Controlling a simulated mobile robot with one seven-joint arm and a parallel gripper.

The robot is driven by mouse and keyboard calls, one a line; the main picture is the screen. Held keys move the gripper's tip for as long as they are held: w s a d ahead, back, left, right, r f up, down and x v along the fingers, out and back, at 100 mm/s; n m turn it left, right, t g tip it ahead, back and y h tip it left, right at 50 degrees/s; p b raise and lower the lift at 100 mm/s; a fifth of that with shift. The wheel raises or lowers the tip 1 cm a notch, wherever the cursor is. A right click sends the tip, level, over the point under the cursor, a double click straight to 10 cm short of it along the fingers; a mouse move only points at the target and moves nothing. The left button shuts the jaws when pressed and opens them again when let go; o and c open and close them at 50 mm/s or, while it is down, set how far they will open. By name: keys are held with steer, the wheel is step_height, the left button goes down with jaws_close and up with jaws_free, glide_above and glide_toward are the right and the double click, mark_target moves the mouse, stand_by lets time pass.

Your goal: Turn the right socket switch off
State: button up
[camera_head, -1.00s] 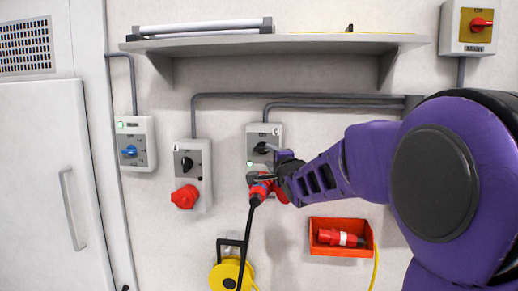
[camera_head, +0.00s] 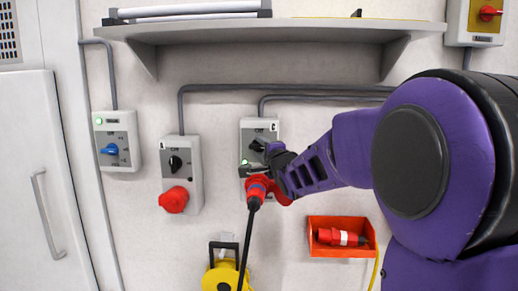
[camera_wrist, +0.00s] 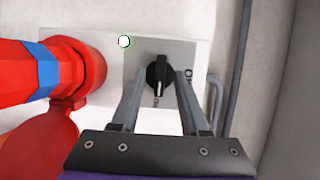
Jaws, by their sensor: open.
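The right socket box (camera_head: 260,128) is grey, with a black rotary switch (camera_head: 258,145) and a green light lit below it. In the wrist view the black switch (camera_wrist: 158,76) lies crosswise to the box's long side, beside the lit green light. A red plug with a blue ring (camera_wrist: 45,68) sits in the red socket; the plug (camera_head: 256,190) hangs on a black cable in the head view. My gripper (camera_wrist: 159,84) is open, its two fingers either side of the switch. Contact with it cannot be told. In the head view the gripper (camera_head: 254,168) is partly hidden by my arm.
A left socket box (camera_head: 181,149) with a red socket and a blue-switch box (camera_head: 117,140) are on the wall. A shelf (camera_head: 270,27) is above. An orange bin (camera_head: 340,252) with a red plug and a yellow reel (camera_head: 222,274) are below.

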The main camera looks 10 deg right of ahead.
jaws_close()
